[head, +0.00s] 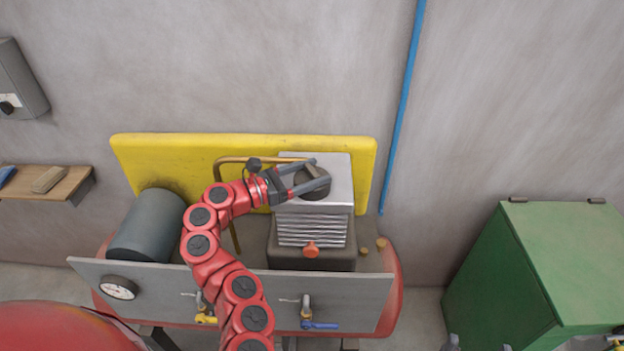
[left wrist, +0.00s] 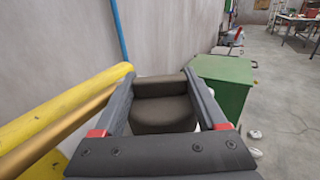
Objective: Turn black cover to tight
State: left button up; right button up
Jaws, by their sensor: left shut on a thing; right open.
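The black cover (head: 316,189) is a dark round cap on top of the light grey finned block (head: 312,229). My left gripper (head: 313,172) reaches over the block from the left, its two fingers on either side of the cover and shut on it. In the left wrist view, the black cover (left wrist: 163,114) sits between the two fingers of my left gripper (left wrist: 160,80). The fingers hide parts of the cover's sides, and I cannot tell how tight it is. My right gripper (head: 479,345) shows only as two separated fingertips at the bottom edge, open.
A yellow panel (head: 180,148) and a brass pipe (head: 232,162) stand behind the block. A dark cylinder (head: 148,226) lies to the left. The grey front plate (head: 250,291) carries a gauge (head: 118,287) and valves. A green bin (head: 560,250) stands at right.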

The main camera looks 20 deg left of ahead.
pick_arm(q)
jog(key=shift+f+m+g+h, duration=0.1)
jog(key=shift+m+g+h, duration=0.9)
jog(key=shift+g, duration=0.45)
jog(key=shift+m+g+h, duration=0.8)
jog(key=shift+m+g, duration=0.3)
jog(key=shift+g, duration=0.35)
jog(key=shift+m+g+h, duration=0.4)
jog(key=shift+m+g, duration=0.2)
jog(key=shift+g, duration=0.1)
jog(key=shift+m+g, duration=0.4)
jog(key=shift+g, duration=0.2)
jog(key=o, duration=1.3)
